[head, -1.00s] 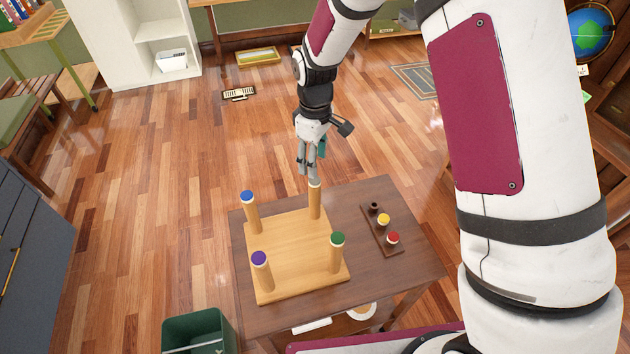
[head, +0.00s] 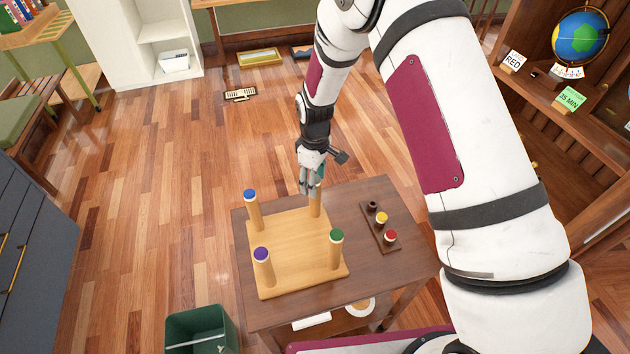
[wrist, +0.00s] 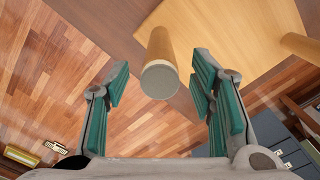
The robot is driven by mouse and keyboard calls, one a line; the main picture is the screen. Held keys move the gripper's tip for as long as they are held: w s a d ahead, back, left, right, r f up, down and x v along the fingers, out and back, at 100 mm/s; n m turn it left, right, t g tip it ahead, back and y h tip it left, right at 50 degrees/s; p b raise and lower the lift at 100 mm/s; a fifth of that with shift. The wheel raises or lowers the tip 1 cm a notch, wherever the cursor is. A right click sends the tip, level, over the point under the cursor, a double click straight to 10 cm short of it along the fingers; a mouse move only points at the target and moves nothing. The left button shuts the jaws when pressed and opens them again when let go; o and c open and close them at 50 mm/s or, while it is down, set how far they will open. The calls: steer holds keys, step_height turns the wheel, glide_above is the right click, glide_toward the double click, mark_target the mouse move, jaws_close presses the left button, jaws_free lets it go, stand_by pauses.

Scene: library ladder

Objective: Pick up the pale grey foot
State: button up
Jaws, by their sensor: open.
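The pale grey foot (wrist: 160,81) caps the end of a wooden leg of an upturned stool (head: 284,274) on the dark table. In the wrist view it lies between my open, green-padded fingers, slightly beyond the tips and touching neither. In the head view my gripper (head: 311,186) is at the far right leg and hides most of that foot. The other legs carry a blue foot (head: 249,195), a purple foot (head: 261,254) and a green foot (head: 337,235).
A dark holder (head: 380,228) on the right of the table (head: 352,290) bears a yellow foot (head: 382,218) and a red foot (head: 390,236), with one bare peg. A green bin (head: 201,331) stands on the floor at front left.

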steer(key=c, duration=0.8)
steer(key=shift+r, duration=0.1)
